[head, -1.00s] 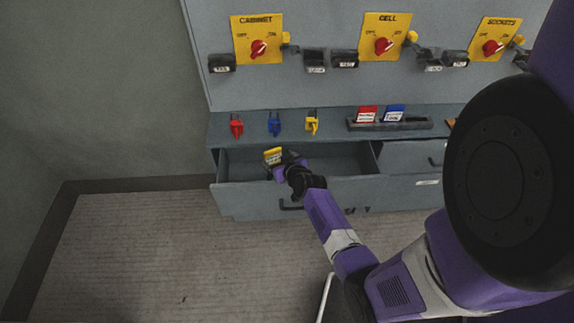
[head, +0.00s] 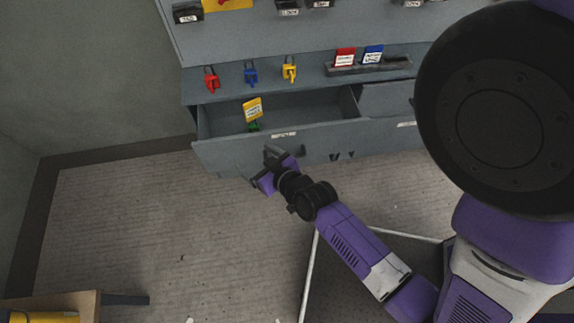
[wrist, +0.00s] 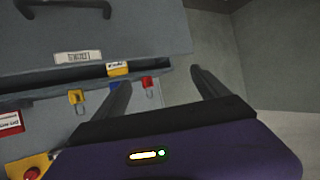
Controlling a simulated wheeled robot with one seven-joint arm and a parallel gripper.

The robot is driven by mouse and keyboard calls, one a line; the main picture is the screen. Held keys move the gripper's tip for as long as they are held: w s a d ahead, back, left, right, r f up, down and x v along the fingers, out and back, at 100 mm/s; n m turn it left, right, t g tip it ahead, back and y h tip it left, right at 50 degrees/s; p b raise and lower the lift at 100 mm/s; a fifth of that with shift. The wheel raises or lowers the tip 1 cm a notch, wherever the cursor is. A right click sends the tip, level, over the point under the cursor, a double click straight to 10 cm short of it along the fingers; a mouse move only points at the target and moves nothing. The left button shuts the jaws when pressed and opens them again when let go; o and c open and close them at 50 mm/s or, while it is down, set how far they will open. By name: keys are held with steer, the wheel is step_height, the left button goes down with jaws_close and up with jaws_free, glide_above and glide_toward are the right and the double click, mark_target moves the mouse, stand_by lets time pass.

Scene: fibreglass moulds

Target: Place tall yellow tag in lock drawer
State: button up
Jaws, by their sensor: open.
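The tall yellow tag (head: 253,110) is in the open left drawer (head: 315,109) in the head view, near its left end. It looks tilted, with a small green thing at its foot. My gripper (head: 257,164) is open and empty, in front of the drawer and apart from the tag. In the wrist view my gripper (wrist: 165,78) shows its two dark fingers spread with nothing between them. The top of the yellow tag (wrist: 118,68) shows there just past the drawer front, its lower part hidden.
Red (head: 211,80), blue (head: 251,73) and yellow (head: 290,69) padlocks stand on the ledge above the drawer. A holder (head: 369,66) there has red and blue tags. A wooden table (head: 60,304) is at the lower left. The floor left of my arm is clear.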

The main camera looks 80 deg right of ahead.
steer(key=s+a+r+n+t+y, duration=0.2)
steer(key=s+a+r, duration=0.4)
steer(key=a+r, duration=0.3)
steer(key=s+a+r+n+t+y, duration=0.2)
steer(key=s+a+r+n+y, duration=0.3)
steer(key=a+r, duration=0.5)
steer(key=shift+s+a+r+t, duration=0.25)
steer(key=shift+s+r, duration=0.35)
steer(key=shift+s, duration=0.6)
steer(key=shift+c, duration=0.3)
